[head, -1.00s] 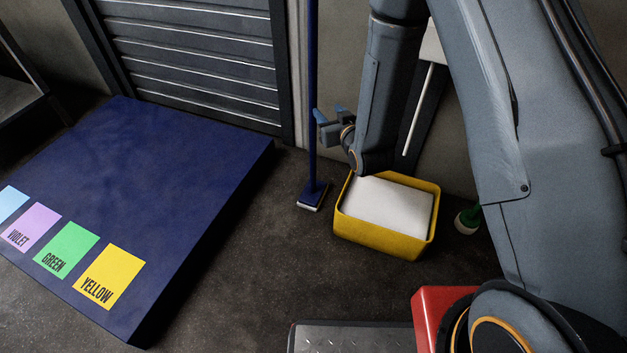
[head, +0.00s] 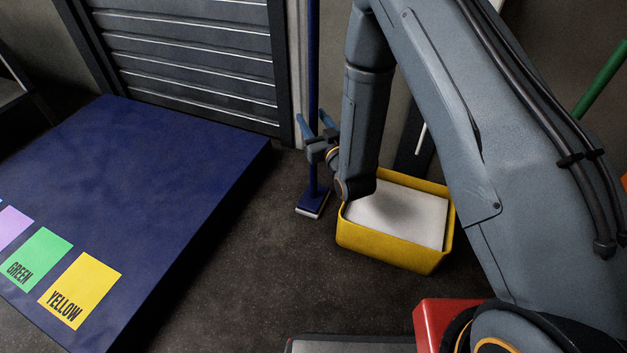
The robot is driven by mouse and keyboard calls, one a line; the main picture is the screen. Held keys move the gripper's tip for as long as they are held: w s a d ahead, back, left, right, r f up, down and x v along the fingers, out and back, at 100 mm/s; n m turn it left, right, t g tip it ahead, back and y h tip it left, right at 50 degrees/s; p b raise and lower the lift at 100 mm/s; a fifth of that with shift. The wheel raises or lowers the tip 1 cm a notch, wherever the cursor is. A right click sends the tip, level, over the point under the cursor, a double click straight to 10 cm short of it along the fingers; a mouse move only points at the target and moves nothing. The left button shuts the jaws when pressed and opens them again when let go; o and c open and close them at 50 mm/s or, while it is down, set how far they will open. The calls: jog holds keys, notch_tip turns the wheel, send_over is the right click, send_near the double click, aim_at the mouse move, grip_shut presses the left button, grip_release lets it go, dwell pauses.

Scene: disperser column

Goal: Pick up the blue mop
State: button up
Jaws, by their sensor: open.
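The blue mop (head: 313,60) stands upright against the wall beside the shutter door. Its blue head with a pale lower edge (head: 312,202) rests on the floor. My gripper (head: 317,128) is open low on the handle, with its blue-tipped fingers seen to either side of it. The picture does not show whether the fingers touch the handle. The top of the handle is out of view.
A yellow bin (head: 396,252) with a white block (head: 398,215) stands just right of the mop. A blue platform (head: 150,160) with colour-labelled squares lies to the left. A green handle (head: 602,80) is at the far right. Dark floor lies open between the platform and bin.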

jog(key=b+x, duration=0.2)
jog(key=x, duration=0.2)
jog(key=shift+w+d, duration=0.1)
jog(key=shift+w, duration=0.1)
jog(key=shift+r, duration=0.15)
grip_shut()
